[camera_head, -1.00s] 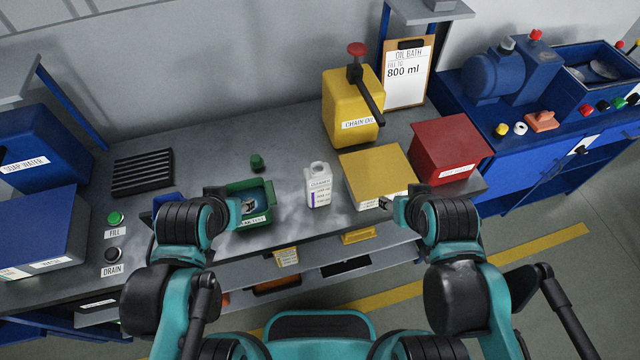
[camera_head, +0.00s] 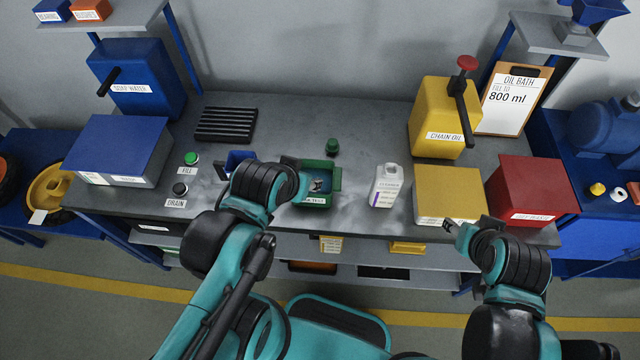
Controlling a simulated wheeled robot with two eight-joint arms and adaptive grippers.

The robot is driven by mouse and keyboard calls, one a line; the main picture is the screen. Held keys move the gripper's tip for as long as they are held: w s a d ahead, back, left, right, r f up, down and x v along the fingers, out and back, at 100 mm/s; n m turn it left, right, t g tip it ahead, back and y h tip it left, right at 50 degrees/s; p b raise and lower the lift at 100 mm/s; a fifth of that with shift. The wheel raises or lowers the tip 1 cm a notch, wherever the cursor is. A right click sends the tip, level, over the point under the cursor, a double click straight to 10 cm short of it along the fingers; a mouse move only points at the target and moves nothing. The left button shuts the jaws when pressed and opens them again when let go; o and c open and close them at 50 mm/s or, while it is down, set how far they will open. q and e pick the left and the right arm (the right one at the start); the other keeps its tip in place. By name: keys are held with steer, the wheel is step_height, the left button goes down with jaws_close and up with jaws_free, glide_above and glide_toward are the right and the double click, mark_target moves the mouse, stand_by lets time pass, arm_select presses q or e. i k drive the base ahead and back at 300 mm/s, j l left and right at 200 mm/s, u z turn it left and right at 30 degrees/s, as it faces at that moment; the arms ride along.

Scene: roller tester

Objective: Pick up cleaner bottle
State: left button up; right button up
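The white cleaner bottle (camera_head: 386,187) stands upright on the grey bench near its front edge, its label facing me and its neck open. My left gripper (camera_head: 312,186) is over the green tray (camera_head: 333,178), left of the bottle and apart from it. Its fingers are small and partly hidden behind my wrist, so their opening is unclear. My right gripper (camera_head: 450,225) is at the front edge of the yellow box, right of the bottle and apart from it. Its fingertips are too small to tell open from shut.
A yellow box (camera_head: 447,193) stands close right of the bottle, with a red box (camera_head: 528,188) beyond. The yellow chain oil can (camera_head: 437,118) is behind. A green cap (camera_head: 332,147) lies behind the tray. A black rack (camera_head: 226,124) is farther left. The bench between rack and can is mostly clear.

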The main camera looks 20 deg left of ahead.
mark_target(388, 179)
steer(key=k+j+z, duration=0.1)
steer(key=k, duration=1.05)
